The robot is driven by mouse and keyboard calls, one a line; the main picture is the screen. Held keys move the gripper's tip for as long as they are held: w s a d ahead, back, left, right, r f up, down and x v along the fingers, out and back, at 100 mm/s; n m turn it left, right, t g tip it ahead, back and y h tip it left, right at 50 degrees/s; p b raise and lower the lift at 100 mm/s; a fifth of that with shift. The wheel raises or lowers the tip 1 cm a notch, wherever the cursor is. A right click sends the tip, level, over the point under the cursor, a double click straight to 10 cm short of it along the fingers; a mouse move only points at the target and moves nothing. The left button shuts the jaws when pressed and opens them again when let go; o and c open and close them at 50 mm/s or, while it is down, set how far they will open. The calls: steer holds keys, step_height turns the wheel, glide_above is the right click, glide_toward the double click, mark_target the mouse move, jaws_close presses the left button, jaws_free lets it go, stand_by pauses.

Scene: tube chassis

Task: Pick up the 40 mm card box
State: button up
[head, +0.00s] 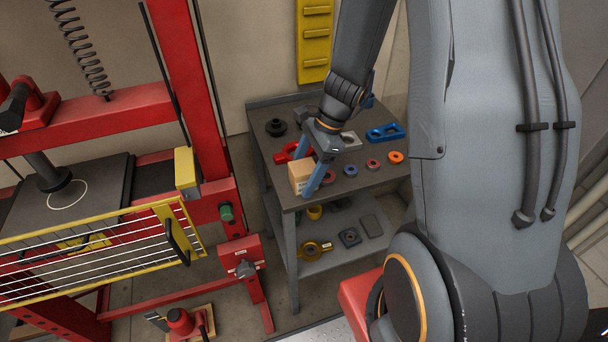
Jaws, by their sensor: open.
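The card box (300,178) is a small tan cube at the front left corner of the dark tabletop (345,185). My gripper (303,180) reaches down over the table from above, with its blue fingers beside the box. One finger stands in front of the box's right side. The other finger is mostly hidden behind the box. The jaws are open, and I cannot tell whether they touch the box. The box appears to rest on the tabletop.
Red (290,152) and blue (386,132) parts and several small coloured rings, one orange (396,157), lie on the table. A lower shelf (345,245) holds more parts. A red press frame (205,120) with a yellow guard (100,240) stands left of the table.

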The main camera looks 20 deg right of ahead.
steer(key=c, duration=1.4)
steer(key=shift+o, duration=0.2)
steer(key=shift+r, duration=0.2)
